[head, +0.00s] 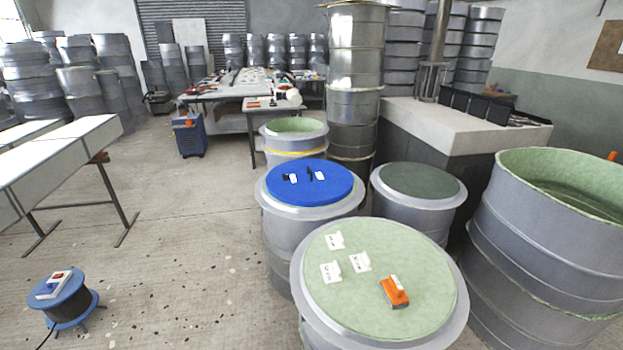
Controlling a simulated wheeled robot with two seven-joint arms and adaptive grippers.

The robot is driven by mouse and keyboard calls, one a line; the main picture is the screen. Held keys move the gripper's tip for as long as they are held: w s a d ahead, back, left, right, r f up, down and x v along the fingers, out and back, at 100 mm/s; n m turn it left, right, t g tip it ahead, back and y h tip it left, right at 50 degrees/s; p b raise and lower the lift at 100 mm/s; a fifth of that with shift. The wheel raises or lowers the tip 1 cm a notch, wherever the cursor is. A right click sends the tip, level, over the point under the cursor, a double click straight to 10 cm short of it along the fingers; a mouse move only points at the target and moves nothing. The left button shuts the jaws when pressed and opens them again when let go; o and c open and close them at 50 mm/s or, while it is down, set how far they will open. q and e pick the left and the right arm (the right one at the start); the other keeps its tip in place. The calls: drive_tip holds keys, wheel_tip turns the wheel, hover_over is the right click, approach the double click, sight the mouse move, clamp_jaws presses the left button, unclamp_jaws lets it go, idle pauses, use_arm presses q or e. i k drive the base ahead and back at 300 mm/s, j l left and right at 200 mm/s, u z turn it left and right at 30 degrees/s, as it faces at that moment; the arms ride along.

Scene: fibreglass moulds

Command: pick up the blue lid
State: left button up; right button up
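The blue lid (325,192) is a flat round disc on top of a grey drum-shaped mould (290,232) in the middle of the head view. Small white and black pieces (304,175) lie on or are fixed to the lid; they are too small to make out. Neither of my grippers shows in the head view.
A nearer drum with a pale green top (335,295) holds an orange tool (394,292) and white tags. A dark-topped drum (420,181) stands right of the lid, and a tall open mould (540,240) stands far right.

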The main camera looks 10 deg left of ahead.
sight(313, 183)
drive_tip(key=i+j+z, duration=0.4)
drive_tip(key=j, duration=0.7)
drive_tip(key=i+j+z, duration=0.4)
drive_tip(key=j, duration=0.8)
drive_tip(key=j+z, duration=0.4)
drive_tip(key=j, duration=0.8)
drive_tip(key=k+j+z, duration=0.15)
drive_tip(key=j+z, duration=0.25)
drive_tip(key=j, duration=0.9)
